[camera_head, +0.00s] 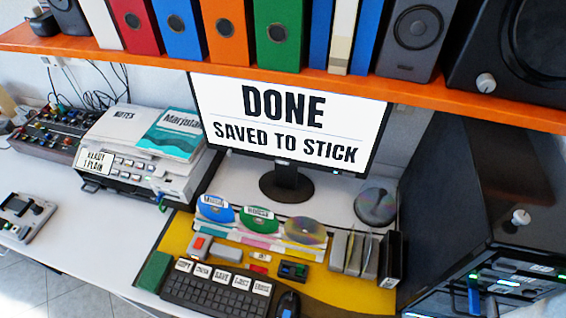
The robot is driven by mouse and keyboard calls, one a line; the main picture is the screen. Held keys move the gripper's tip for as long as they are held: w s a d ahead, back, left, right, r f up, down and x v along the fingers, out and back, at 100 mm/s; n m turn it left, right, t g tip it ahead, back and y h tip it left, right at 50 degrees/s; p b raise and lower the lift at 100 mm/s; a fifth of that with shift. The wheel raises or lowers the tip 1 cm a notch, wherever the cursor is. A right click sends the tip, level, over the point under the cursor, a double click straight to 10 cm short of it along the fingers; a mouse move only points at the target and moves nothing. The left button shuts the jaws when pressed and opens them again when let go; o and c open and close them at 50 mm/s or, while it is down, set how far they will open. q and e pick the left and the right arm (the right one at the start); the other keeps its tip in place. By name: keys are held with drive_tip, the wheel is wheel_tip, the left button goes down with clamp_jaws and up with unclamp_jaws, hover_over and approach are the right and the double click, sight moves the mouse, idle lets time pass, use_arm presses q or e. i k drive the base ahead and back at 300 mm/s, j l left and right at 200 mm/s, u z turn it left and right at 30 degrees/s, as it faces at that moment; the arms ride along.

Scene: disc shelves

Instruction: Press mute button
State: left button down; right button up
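No button that I can read as "mute" shows in the head view. A keyboard (215,292) with several white labelled keys along its top lies on the yellow mat (335,287). A small grey box with a red top piece (198,244) sits behind the keyboard. The monitor (292,120) reads "DONE SAVED TO STICK". A black speaker with a light knob (520,217) stands at the right, and another speaker (415,38) is on the shelf. Neither of my grippers is in view.
An orange shelf (300,72) with binders runs across the top. A printer (140,165), a mixer-like device (55,132) and a grey device (20,215) stand on the white desk at left. Discs (258,220) and upright cases (355,252) are below the monitor. The left front desk is mostly clear.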

sight(277, 161)
drive_tip(key=k+j+z, duration=0.7)
drive_tip(key=j, duration=0.2)
drive_tip(key=k+j+z, duration=0.35)
